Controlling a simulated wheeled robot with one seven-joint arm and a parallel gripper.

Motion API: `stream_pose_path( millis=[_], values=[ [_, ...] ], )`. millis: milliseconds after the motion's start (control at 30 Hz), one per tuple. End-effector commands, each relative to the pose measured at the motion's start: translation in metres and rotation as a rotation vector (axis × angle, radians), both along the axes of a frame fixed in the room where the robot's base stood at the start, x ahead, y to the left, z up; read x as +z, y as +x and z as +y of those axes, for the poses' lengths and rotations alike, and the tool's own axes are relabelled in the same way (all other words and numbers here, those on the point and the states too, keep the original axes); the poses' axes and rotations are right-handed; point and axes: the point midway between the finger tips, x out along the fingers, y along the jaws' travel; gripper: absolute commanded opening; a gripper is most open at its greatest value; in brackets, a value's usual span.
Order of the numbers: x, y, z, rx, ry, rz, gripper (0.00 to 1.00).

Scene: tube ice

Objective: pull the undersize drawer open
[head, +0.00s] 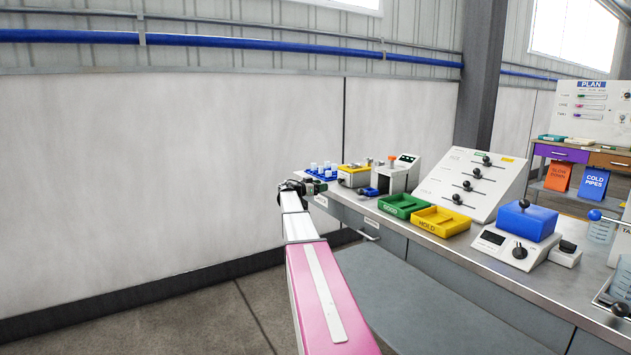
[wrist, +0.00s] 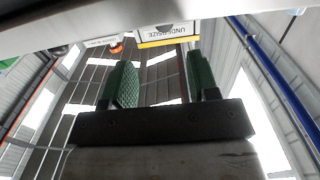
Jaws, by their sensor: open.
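The white label reading "UNDERSIZE" (wrist: 170,30) shows at the top edge of the wrist view, above a yellow strip (wrist: 168,43). The drawer it names is mostly cut off there, and I cannot clearly make out its front or handle in the head view. My gripper (head: 306,187) is at the left end of the bench, close to its front edge in the head view. In the wrist view its two green-padded fingers (wrist: 160,72) are apart with nothing between them. They point toward the label. I see no contact with a handle.
The bench (head: 440,244) holds blue racked tubes (head: 322,171), a green tray (head: 404,205), a yellow tray (head: 440,220) and a slider panel (head: 472,185). A pale handle (head: 370,236) is on the bench front, right of my gripper. The floor left of my arm is clear.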

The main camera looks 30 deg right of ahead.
Motion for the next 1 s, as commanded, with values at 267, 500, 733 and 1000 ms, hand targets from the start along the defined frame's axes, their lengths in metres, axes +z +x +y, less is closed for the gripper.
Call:
stream_pose_path(
  millis=[267, 500, 733, 1000],
  values=[
    [0.004, 0.003, -0.017, -0.003, -0.013, -0.013, 0.54],
    [0.004, 0.006, -0.052, -0.004, -0.011, -0.012, 0.54],
    [0.003, 0.01, -0.092, -0.003, -0.011, -0.011, 0.54],
    [0.003, 0.01, -0.111, -0.002, -0.011, -0.011, 0.54]
  ],
)
